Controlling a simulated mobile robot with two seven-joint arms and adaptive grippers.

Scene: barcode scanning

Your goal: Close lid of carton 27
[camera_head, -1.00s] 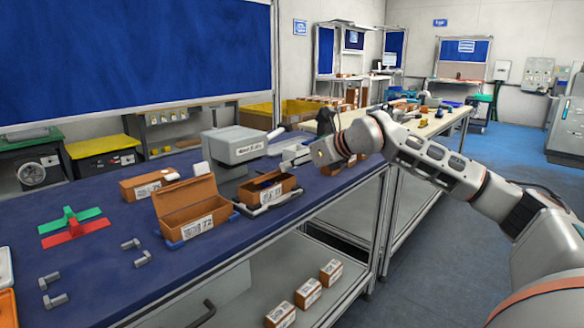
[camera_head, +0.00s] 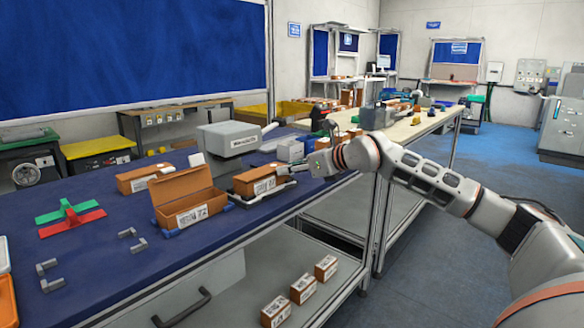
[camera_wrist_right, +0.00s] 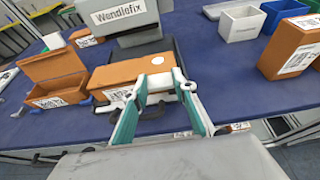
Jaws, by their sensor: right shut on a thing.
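A closed orange carton (camera_head: 258,181) stands in front of the grey Wendlefix machine (camera_head: 230,146); I take it for carton 27, though its label number is not clear. Its lid lies down over the top, and it also shows in the right wrist view (camera_wrist_right: 125,75). My right gripper (camera_head: 291,169) is at the carton's right end. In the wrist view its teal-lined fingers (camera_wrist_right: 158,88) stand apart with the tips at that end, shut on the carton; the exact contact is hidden. My left gripper is not in view.
An open orange carton (camera_head: 188,202) stands close left, lid raised; another carton (camera_head: 140,178) lies behind it. Small cartons (camera_head: 303,287) sit on the shelf below.

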